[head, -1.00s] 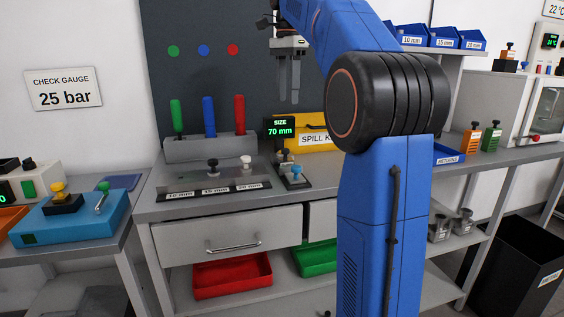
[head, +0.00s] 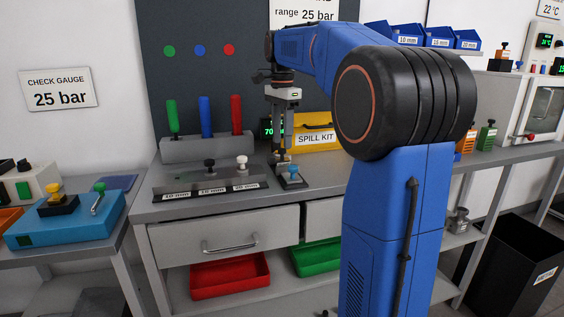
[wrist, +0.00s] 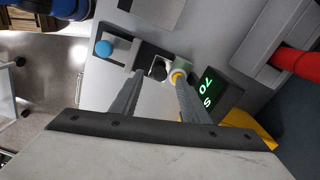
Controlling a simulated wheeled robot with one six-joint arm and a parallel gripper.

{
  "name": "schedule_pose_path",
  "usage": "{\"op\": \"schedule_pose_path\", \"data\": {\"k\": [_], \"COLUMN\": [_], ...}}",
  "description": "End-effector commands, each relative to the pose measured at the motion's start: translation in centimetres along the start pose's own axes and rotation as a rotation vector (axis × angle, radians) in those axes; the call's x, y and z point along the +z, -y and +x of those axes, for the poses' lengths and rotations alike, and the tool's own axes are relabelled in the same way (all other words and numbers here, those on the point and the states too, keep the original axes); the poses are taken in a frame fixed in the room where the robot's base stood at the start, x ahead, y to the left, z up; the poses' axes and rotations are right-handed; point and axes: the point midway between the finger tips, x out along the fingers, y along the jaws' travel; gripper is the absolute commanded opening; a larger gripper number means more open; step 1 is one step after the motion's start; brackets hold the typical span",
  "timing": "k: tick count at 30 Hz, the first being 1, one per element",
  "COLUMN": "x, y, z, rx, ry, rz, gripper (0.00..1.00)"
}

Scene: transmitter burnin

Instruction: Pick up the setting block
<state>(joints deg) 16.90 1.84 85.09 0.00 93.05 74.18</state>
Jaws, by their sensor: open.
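No part is marked as the setting block, so I cannot tell for sure which it is. My gripper (head: 281,157) is open and points down at the small size gauge on the bench. In the wrist view its fingertips (wrist: 158,80) stand either side of a black knob (wrist: 158,70). A yellow-ringed knob (wrist: 178,77) is by the right fingertip. A blue knob (wrist: 103,48) is to the left, outside the fingers; it also shows in the head view (head: 293,170). The gauge display (wrist: 208,92) is beside the right finger. Contact with the knobs cannot be judged.
A grey rack (head: 185,189) with size labels, a black knob (head: 209,163) and a white knob (head: 242,161) is left of my gripper. Behind stand coloured handles (head: 205,116) in a grey holder (head: 190,149) and a yellow spill kit (head: 318,142).

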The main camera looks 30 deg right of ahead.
Motion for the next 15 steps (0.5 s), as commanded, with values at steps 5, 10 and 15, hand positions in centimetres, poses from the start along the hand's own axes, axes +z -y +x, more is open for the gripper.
{"op": "schedule_pose_path", "data": {"k": [5, 10, 15], "x": [0.1, 0.1, 0.1], "y": [0.0, 0.1, 0.1], "z": [2.1, 2.6, 2.6], "rx": [0.002, 0.000, 0.000], "ry": [0.001, 0.000, 0.000], "rz": [0.000, 0.000, 0.000], "gripper": [0.42, 0.42, 0.37]}}
